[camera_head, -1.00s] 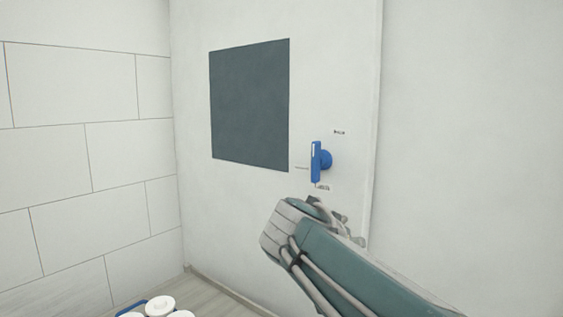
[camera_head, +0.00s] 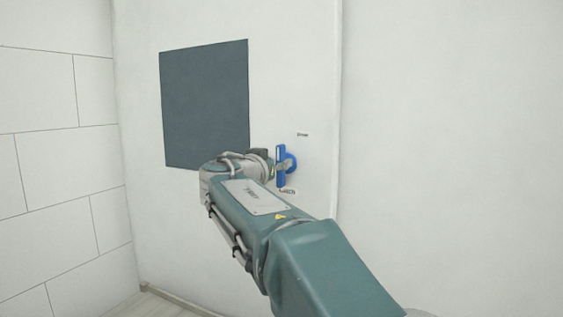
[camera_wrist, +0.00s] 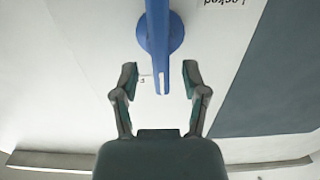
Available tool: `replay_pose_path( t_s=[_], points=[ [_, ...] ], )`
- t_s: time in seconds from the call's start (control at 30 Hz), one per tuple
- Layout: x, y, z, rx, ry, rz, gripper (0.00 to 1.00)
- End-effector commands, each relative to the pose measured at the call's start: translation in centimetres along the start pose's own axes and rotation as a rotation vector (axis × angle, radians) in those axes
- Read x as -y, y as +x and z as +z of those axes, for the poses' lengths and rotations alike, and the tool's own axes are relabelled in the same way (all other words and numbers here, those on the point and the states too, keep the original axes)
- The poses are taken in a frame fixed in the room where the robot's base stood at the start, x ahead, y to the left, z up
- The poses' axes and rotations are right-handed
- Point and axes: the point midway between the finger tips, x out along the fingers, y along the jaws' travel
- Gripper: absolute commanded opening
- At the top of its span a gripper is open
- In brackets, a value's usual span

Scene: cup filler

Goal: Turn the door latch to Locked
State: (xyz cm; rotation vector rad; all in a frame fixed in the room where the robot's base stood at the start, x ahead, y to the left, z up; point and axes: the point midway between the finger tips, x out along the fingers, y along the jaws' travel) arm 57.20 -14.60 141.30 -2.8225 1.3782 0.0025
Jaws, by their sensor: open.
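The blue door latch (camera_head: 281,178) is on the white door (camera_head: 205,210), right of the dark panel. Its bar stands vertical in the head view, on a round blue hub. Small labels sit above and below it; the lower one is partly hard to read. My gripper (camera_wrist: 160,78) is open at the latch. In the wrist view one finger is on each side of the end of the latch bar (camera_wrist: 158,30), with gaps visible on both sides. The word "Locked" (camera_wrist: 222,3) shows upside down at the top. In the head view my wrist hides most of the gripper.
The dark panel (camera_head: 205,105) is flat on the door left of the latch. A tiled wall (camera_head: 55,180) stands at the left and a plain white wall (camera_head: 450,130) at the right. The space in front of the door looks clear.

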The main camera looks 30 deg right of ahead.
Motion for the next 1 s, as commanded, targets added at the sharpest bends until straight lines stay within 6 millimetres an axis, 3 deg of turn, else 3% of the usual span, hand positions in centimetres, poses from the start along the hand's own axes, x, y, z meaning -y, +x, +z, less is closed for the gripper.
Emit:
replay_pose_path(
  t_s=[0.2, 0.5, 0.63, 1.0],
  points=[
    [-0.2, 2.5, 0.0, 0.001, 0.002, 0.001, 0.57],
    [-0.4, 2.9, 0.1, 0.003, 0.003, 0.000, 0.57],
    [-0.2, 2.7, 0.0, 0.002, 0.002, -0.001, 0.00],
    [-0.2, 2.4, -0.1, 0.001, 0.001, -0.002, 0.00]
  ],
)
